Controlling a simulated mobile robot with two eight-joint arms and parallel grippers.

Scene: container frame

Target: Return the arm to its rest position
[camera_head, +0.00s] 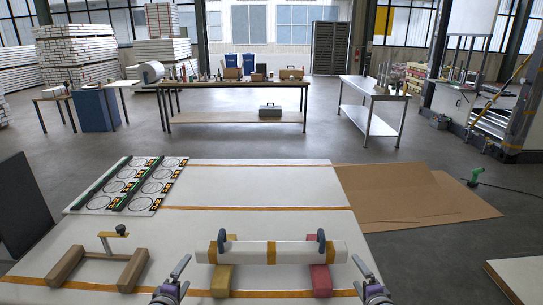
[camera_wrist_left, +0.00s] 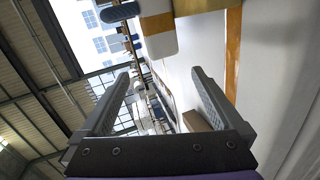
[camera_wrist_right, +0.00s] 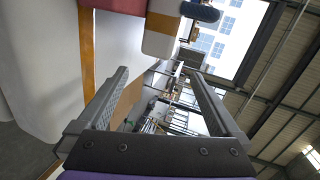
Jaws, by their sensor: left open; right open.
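My left gripper (camera_head: 172,281) is at the bottom of the head view, left of a white beam (camera_head: 246,252) with an orange band. It is open and empty, and its two fingers show apart in the left wrist view (camera_wrist_left: 158,95). My right gripper (camera_head: 366,280) is at the bottom right of the beam, near the table's right edge. It is open and empty, with both fingers apart in the right wrist view (camera_wrist_right: 160,88).
The white table (camera_head: 270,190) has orange strips. A wooden frame with a clamp (camera_head: 132,270) lies at its left front. A board with green rails and circles (camera_head: 130,186) lies at the back left. Cardboard (camera_head: 400,195) lies to the right. The middle of the table is clear.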

